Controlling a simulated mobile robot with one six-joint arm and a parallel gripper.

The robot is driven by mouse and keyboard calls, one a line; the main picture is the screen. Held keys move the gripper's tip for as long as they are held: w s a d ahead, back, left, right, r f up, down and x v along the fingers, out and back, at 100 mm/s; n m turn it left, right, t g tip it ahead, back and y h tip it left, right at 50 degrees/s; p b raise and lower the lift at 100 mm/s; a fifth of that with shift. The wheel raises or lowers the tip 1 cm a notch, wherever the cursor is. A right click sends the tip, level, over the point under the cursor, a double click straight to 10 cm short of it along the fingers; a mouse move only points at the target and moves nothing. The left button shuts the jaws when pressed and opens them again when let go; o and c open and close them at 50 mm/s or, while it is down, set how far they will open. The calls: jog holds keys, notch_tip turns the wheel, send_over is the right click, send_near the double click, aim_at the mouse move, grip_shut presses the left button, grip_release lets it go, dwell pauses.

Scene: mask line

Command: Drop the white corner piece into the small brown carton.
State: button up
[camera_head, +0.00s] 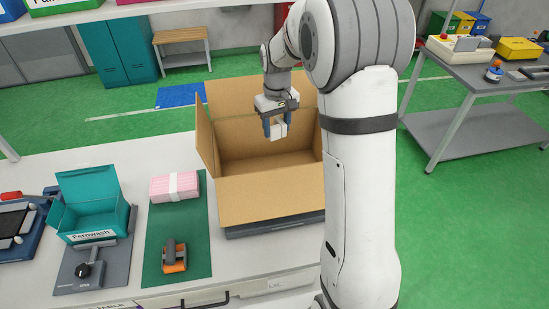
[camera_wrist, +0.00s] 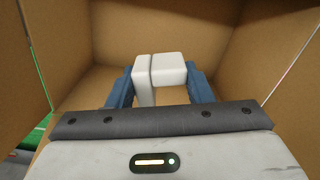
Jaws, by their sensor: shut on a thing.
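My gripper (camera_head: 276,126) is shut on the white corner piece (camera_head: 280,130). The wrist view shows the piece (camera_wrist: 160,72) between the two blue fingers, with its L shape facing the camera. In the head view the gripper hangs in the carton's opening. In the wrist view the carton's walls (camera_wrist: 225,40) surround the fingers and the piece. I cannot tell how far the piece is above the carton floor. My arm hides the carton's right side in the head view.
Left of the carton, a green mat (camera_head: 190,218) holds a pink bundle (camera_head: 174,187) and an orange-and-grey tool (camera_head: 174,257). A teal box (camera_head: 92,205) stands further left on a grey fixture. A grey side table (camera_head: 470,75) stands at the back right.

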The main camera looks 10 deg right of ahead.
jog(key=shift+s+d+f+b, duration=0.15)
jog(key=shift+f+b, duration=0.45)
jog(key=shift+f, duration=0.75)
jog(key=o, duration=1)
jog(key=shift+r, duration=0.1)
notch_tip(320, 180, up, 8)
jog(key=shift+f+b, duration=0.1)
jog(key=shift+b, duration=0.6)
